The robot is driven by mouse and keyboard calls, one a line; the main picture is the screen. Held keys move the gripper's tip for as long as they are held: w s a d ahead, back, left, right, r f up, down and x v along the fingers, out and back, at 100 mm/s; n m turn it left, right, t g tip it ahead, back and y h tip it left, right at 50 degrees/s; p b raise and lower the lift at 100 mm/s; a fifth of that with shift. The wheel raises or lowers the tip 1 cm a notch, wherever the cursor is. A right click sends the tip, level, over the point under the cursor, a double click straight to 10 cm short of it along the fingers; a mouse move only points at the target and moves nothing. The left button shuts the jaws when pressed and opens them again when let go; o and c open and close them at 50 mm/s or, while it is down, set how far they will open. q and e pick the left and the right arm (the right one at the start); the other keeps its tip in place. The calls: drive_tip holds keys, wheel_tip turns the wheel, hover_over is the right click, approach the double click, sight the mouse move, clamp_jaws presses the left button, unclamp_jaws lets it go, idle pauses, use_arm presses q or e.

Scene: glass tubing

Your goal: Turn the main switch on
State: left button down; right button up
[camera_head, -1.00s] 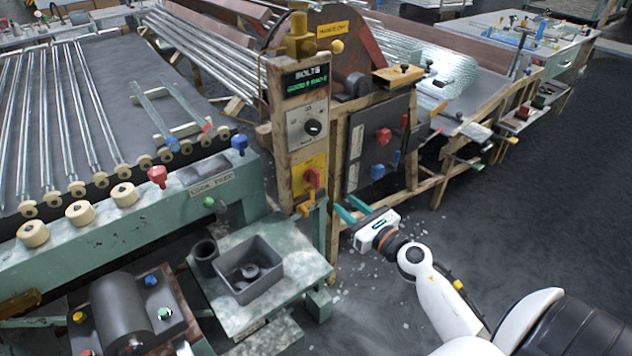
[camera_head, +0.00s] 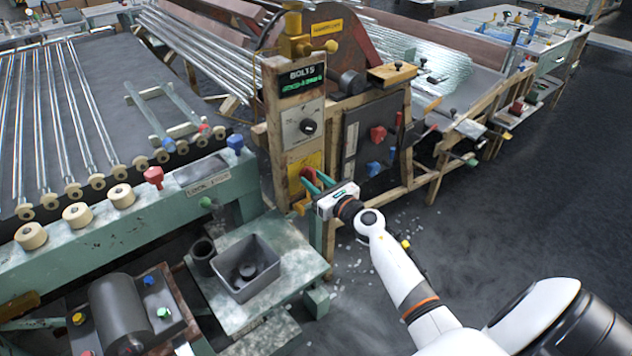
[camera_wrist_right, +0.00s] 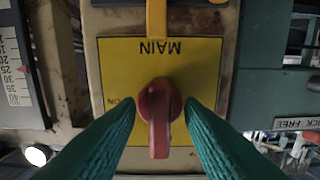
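The main switch is a red rotary knob (camera_head: 308,173) on a yellow plate (camera_head: 316,159) low on the wooden control post. In the right wrist view the knob (camera_wrist_right: 158,106) shows in the centre, its handle pointing down in the picture. The plate (camera_wrist_right: 205,70) reads MAIN upside down, with ON at its left edge. My right gripper (camera_head: 314,180) is at the switch. Its two green fingers (camera_wrist_right: 160,112) are open, one on each side of the knob, with narrow gaps showing. The left gripper is out of view.
A dark panel with red and blue knobs (camera_head: 377,133) stands to the right. A grey bin (camera_head: 262,284) sits on the low table at left. Open floor lies at right.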

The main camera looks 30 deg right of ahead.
clamp_jaws()
drive_tip(key=shift+m, duration=0.5)
drive_tip(key=m+p, duration=0.1)
drive_tip(key=m, duration=0.2)
drive_tip(key=m+p, duration=0.1)
drive_tip(key=m, duration=0.4)
drive_tip(key=shift+p, duration=0.3)
drive_tip(key=m+p, duration=0.1)
drive_tip(key=m, duration=0.3)
drive_tip(key=shift+m, duration=0.4)
drive_tip(key=shift+m+p, duration=0.6)
drive_tip(key=shift+m, duration=1.7)
